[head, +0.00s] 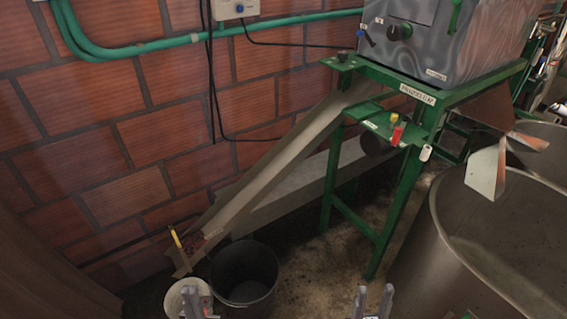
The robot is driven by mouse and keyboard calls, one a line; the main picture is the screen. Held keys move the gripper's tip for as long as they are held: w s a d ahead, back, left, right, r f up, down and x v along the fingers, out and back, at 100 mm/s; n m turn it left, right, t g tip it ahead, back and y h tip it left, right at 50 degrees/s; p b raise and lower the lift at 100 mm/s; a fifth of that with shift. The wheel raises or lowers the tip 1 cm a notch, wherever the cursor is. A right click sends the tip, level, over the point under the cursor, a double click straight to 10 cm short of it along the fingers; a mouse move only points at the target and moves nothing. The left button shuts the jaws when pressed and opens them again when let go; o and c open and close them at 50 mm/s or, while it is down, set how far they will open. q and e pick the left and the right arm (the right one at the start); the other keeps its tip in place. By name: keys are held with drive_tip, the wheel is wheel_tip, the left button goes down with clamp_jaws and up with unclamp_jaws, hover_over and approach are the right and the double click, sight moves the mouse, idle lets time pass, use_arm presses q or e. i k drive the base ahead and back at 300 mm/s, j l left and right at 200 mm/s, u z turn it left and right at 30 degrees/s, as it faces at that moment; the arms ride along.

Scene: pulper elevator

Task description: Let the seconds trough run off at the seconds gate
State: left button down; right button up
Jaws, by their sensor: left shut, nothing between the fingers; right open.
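A long metal trough (285,155) slopes from the green machine frame down to the lower left. A gate with a yellow handle (176,239) stands at its low end, and dark reddish material (196,244) lies behind it. A black bucket (245,272) stands on the floor just right of that end; its inside is dark and looks empty. My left gripper (196,302) is shut and empty at the bottom edge, below the gate and apart from it. My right gripper (372,302) is open and empty at the bottom edge, right of the bucket.
A grey machine (440,40) sits on the green frame (332,185). A large metal tank (450,245) fills the right side. A pale round object (175,298) is beside my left gripper. A brick wall (160,130) stands behind.

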sight(174, 233)
drive_tip(key=i+l+u, duration=0.15)
drive_tip(key=i, duration=0.4)
drive_tip(key=u, duration=1.5)
drive_tip(key=j, duration=0.1)
